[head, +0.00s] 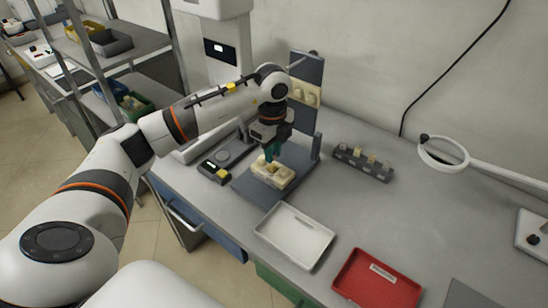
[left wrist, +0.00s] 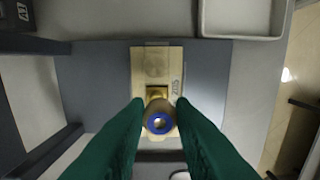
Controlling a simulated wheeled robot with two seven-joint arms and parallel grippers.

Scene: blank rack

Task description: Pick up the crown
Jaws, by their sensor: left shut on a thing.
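My left gripper (head: 271,154) points down over a cream block (head: 272,172) on a dark grey plate (head: 246,187). In the left wrist view its green fingers (left wrist: 161,118) are shut on a small tan crown with a blue ring (left wrist: 160,123) around its hollow end. The block (left wrist: 157,63) lies beyond it, with a gold-coloured recess or seat beside the crown and dark marks along one edge. I cannot tell whether the crown touches the block. In the head view the fingers hide the crown. My right gripper is not in view.
A white tray (head: 272,239) and a red tray (head: 343,286) lie nearer the bench front. A dark rack (head: 377,176) with several small blanks stands right of the plate. A ring lamp (head: 464,164) reaches in from the right. The bench between rack and trays is clear.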

